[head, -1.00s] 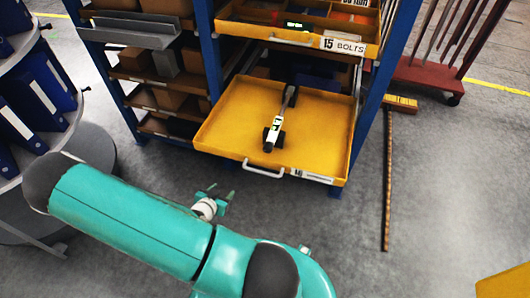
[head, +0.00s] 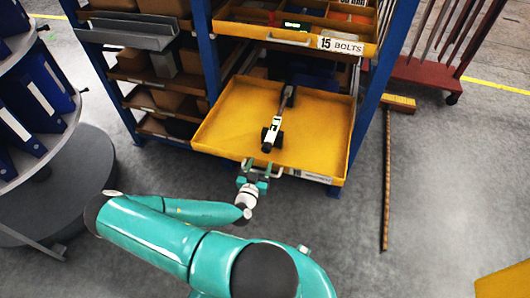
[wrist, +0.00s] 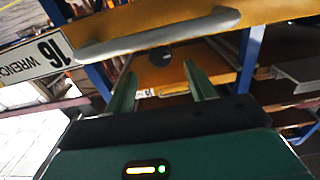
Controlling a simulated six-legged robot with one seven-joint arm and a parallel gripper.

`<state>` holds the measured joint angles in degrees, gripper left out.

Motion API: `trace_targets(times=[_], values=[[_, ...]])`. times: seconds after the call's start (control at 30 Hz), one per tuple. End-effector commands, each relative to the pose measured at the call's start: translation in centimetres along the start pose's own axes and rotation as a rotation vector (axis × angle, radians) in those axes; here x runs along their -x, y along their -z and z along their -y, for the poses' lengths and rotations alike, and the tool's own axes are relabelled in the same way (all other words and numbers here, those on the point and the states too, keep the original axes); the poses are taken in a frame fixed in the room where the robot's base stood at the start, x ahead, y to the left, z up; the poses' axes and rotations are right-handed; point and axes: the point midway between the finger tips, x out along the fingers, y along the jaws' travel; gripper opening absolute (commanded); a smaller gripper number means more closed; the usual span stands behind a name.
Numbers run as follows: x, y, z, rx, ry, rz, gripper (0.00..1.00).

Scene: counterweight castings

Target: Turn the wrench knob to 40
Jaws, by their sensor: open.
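The wrench (head: 273,130) lies in the open yellow drawer (head: 325,115), its long shaft pointing away from me. Black parts at its near end (head: 267,146) include what looks like its knob; any scale is too small to read. My gripper (head: 256,170) is open and empty just in front of the drawer's front wall, close to the pale handle and short of the wrench. In the wrist view my two teal fingers (wrist: 160,80) stand apart below the drawer handle (wrist: 155,40). A dark round thing (wrist: 160,57) shows between and beyond them; it may be the knob.
An upside-down label reading 16 WRENCH (wrist: 35,60) is on the drawer front. A bolts drawer (head: 300,35) is open above, and blue rack posts (head: 378,90) flank the drawers. A round rack of blue binders (head: 35,90) stands left.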

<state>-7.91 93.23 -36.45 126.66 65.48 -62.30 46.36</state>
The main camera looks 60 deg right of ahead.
Motion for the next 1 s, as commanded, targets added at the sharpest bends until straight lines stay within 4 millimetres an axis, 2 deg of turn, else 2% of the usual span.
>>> trace_targets(times=[0.1, 0.3, 0.5, 0.73, 0.93, 0.97, 1.0], values=[[-2.5, 0.0, 0.0, -0.001, 0.0, -0.001, 0.55], [-5.6, -0.1, -0.1, 0.0, -0.001, 0.0, 0.55], [-6.8, 0.0, 0.0, 0.0, 0.001, 0.001, 0.55], [-6.8, 0.0, 0.0, 0.0, 0.001, 0.001, 0.55], [-6.8, 0.0, 0.0, 0.0, 0.001, 0.001, 0.16], [-6.8, 0.0, 0.0, 0.0, 0.001, 0.001, 0.11], [-6.8, 0.0, 0.0, 0.0, 0.001, 0.001, 0.11]])
